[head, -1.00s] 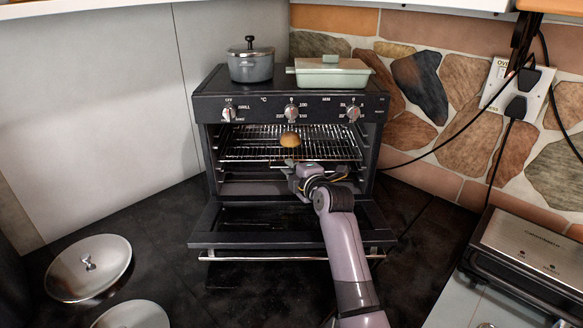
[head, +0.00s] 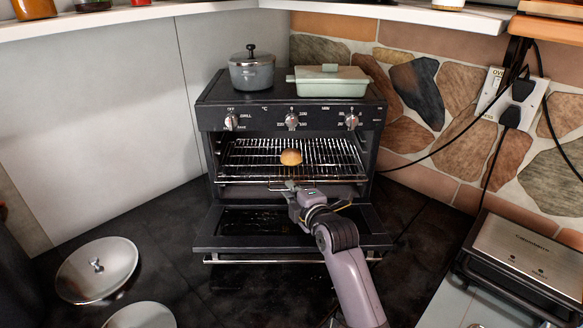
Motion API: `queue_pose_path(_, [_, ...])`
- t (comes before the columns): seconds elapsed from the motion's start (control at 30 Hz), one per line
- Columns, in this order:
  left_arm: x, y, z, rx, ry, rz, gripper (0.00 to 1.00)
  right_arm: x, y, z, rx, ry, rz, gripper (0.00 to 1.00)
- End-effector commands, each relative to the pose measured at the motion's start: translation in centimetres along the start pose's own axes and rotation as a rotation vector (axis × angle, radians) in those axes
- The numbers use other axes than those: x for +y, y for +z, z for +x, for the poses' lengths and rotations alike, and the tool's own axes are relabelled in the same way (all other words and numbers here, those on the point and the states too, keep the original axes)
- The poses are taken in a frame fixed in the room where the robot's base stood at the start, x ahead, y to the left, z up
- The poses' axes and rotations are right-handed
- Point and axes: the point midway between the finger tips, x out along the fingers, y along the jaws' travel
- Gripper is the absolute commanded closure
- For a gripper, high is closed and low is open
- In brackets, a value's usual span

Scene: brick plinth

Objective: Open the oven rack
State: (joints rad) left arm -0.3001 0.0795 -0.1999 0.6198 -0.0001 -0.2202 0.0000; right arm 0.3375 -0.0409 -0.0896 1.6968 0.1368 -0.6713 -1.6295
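The dark toaster oven (head: 207,175) stands at the back with its door (head: 250,242) folded down open. Inside is the wire oven rack (head: 335,160), with a round brown bun (head: 291,157) on it. The rack's front edge lies near the oven's mouth. My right gripper (head: 289,185) reaches over the open door to the middle of that front edge. Its fingertips are close together at the front bar and look shut on it; they are small in view. My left gripper is not in view.
A grey pot (head: 251,73) and a green lidded dish (head: 332,82) stand on the oven. Two metal lids (head: 90,278) lie on the dark counter at left. A grill (head: 525,255) stands at right; cords hang from the wall outlet.

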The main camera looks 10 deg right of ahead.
Motion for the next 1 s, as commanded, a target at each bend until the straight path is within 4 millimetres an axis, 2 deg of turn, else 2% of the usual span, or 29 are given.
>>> queue_pose_path(0.03, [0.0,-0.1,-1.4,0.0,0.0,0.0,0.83,-0.1,-0.4,-1.4,-0.002,-0.01,-0.003,1.0])
queue_pose_path(0.1, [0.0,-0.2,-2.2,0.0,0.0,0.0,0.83,-0.5,-1.1,-2.9,-0.001,-0.009,-0.001,1.0])
queue_pose_path(0.3, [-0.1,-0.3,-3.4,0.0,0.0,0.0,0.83,-1.4,-2.3,-5.8,0.001,-0.008,0.001,1.0])
queue_pose_path(0.7, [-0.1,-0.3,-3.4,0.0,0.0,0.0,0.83,-1.6,-2.6,-6.3,0.003,-0.003,0.004,1.0])
queue_pose_path(0.73, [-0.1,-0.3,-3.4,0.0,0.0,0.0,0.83,-1.6,-2.6,-6.3,0.003,-0.003,0.004,0.94])
queue_pose_path(1.0, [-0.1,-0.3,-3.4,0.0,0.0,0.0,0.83,-1.5,-2.6,-6.3,0.003,-0.001,0.003,0.76])
